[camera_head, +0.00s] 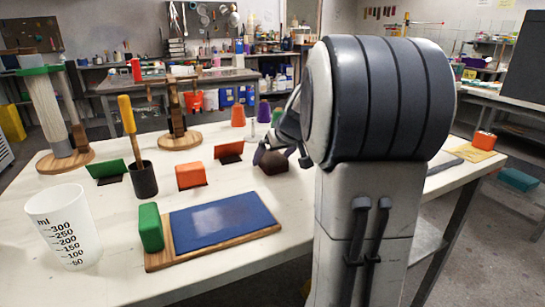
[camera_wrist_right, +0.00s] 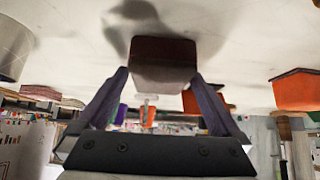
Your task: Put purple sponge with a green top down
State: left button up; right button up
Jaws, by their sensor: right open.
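My right gripper (camera_head: 272,156) is over the white table, partly hidden behind its own arm in the head view. In the right wrist view its two fingers (camera_wrist_right: 160,92) stand apart. A dark maroon block (camera_wrist_right: 164,57) sits just beyond and between the fingertips. Its sides show gaps to the fingers. In the head view the dark block (camera_head: 276,162) is at the gripper, on or very near the tabletop. I see no green top on it, and I cannot tell for sure that it is the purple sponge. My left gripper is out of view.
An orange block (camera_head: 190,176) and a green block (camera_head: 150,227) stand to the left, the green one at a wooden board with a blue panel (camera_head: 222,218).

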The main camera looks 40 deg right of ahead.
jog(key=p+v, duration=0.1)
jog(key=v, duration=1)
jog(key=shift+s+r, duration=0.2)
jog(key=shift+r, duration=0.05)
